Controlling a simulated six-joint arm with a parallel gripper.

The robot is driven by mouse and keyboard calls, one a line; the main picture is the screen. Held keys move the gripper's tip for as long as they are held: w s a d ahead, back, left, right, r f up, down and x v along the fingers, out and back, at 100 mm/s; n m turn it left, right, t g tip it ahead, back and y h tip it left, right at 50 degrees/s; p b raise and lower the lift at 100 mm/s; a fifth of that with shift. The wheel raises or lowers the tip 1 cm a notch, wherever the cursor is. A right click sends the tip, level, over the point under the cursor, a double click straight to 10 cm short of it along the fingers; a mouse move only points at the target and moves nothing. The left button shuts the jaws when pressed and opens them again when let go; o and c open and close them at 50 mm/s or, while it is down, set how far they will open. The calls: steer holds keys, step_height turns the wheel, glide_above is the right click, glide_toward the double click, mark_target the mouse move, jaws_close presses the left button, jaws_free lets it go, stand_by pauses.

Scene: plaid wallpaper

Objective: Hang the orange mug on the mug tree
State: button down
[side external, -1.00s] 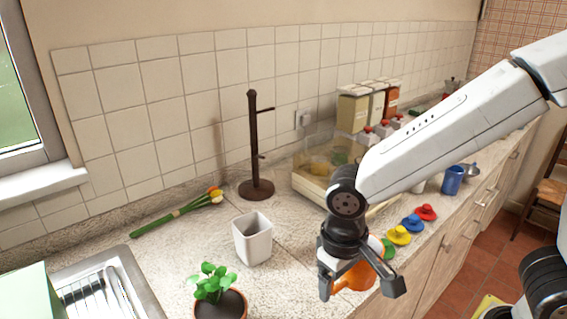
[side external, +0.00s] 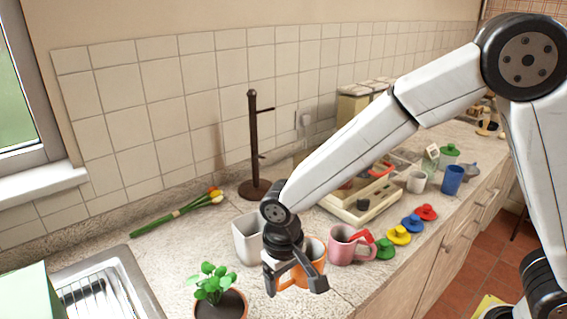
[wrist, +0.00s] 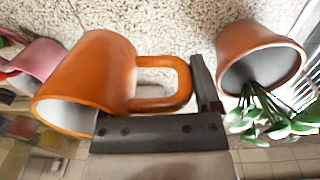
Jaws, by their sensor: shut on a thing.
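The orange mug (side external: 316,262) is in my gripper (side external: 295,283), above the counter's front part, just right of the potted plant. In the wrist view the orange mug (wrist: 90,75) lies sideways in the picture, its handle toward the dark jaw (wrist: 205,88). My gripper is shut on it; the exact contact is partly hidden. The dark brown mug tree (side external: 254,140) stands upright on a round base near the tiled wall, behind and left of my gripper. Two short pegs show on its right side, and no mug hangs there.
A white square pot (side external: 247,240) stands between the mug tree and my gripper. The potted plant (side external: 212,285) is close on the left. A pink mug (side external: 343,246) and colored lids (side external: 399,235) are to the right. Flowers (side external: 175,212) lie by the wall. A tray (side external: 365,200) is behind my arm.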

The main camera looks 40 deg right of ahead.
steer(key=shift+w+a+f, duration=0.3)
steer(key=shift+w+f, duration=0.5)
steer(key=shift+f, duration=0.15)
steer(key=shift+w+a+f, duration=0.25)
steer(key=shift+w+f, duration=0.5)
steer(key=shift+f, duration=0.2)
steer(key=shift+f, duration=0.1)
steer(key=shift+w+f, duration=0.15)
steer(key=shift+w+a+f, duration=0.1)
steer(key=shift+f, duration=1.5)
steer(key=shift+f, duration=0.1)
jaws_free()
step_height(320, 180, up, 12)
steer(key=shift+a, duration=0.2)
